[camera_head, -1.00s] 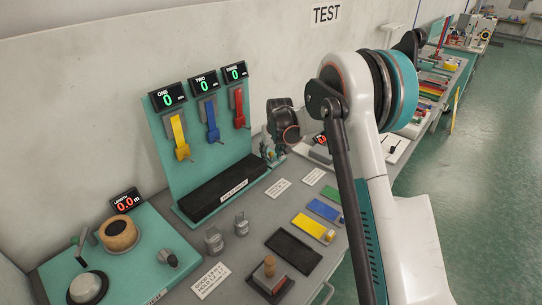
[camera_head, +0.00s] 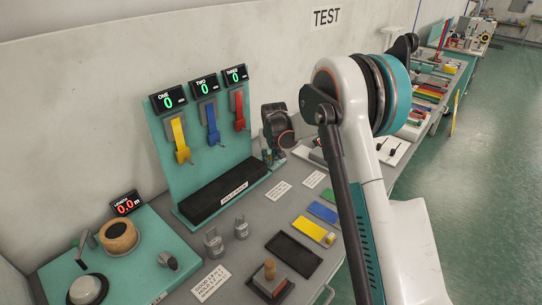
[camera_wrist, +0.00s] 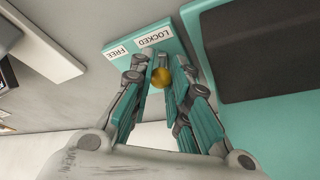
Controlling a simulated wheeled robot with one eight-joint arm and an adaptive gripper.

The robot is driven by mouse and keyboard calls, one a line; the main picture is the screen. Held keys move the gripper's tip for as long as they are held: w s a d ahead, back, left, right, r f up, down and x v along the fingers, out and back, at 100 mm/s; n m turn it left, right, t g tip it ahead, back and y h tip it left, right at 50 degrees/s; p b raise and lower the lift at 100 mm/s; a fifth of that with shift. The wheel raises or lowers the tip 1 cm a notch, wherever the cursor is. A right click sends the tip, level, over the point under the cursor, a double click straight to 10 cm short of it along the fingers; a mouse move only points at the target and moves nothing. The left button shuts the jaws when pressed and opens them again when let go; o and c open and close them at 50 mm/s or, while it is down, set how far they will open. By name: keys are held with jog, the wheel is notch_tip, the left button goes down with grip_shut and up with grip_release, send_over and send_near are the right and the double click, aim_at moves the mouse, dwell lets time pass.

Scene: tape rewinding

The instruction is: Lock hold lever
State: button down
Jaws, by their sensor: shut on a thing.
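In the wrist view, the hold lever's round golden knob (camera_wrist: 161,78) sits between the fingertips of my gripper (camera_wrist: 167,72), which is shut on it. A teal plate (camera_wrist: 128,60) lies just beyond, with the labels FREE and LOCKED, upside down in this view. The knob lies nearer the LOCKED label (camera_wrist: 155,37) than the FREE label (camera_wrist: 116,51). The lever's shaft is hidden by the fingers. In the head view my gripper (camera_head: 268,156) is low at the right end of the teal hold rack (camera_head: 217,150); the knob is hidden there.
The rack holds yellow, blue and red hanging straps (camera_head: 213,125) under displays reading 0. Two metal weights (camera_head: 214,243), a dark mat (camera_head: 293,255), coloured blocks and a wooden-handled block (camera_head: 270,284) stand on the grey bench. A teal winder (camera_head: 119,236) is at left.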

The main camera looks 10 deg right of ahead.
dwell(0.3)
jog(key=c, duration=1.5)
grip_release()
jog(key=shift+a, duration=0.1)
jog(key=v, duration=1.2)
jog(key=shift+s, duration=0.1)
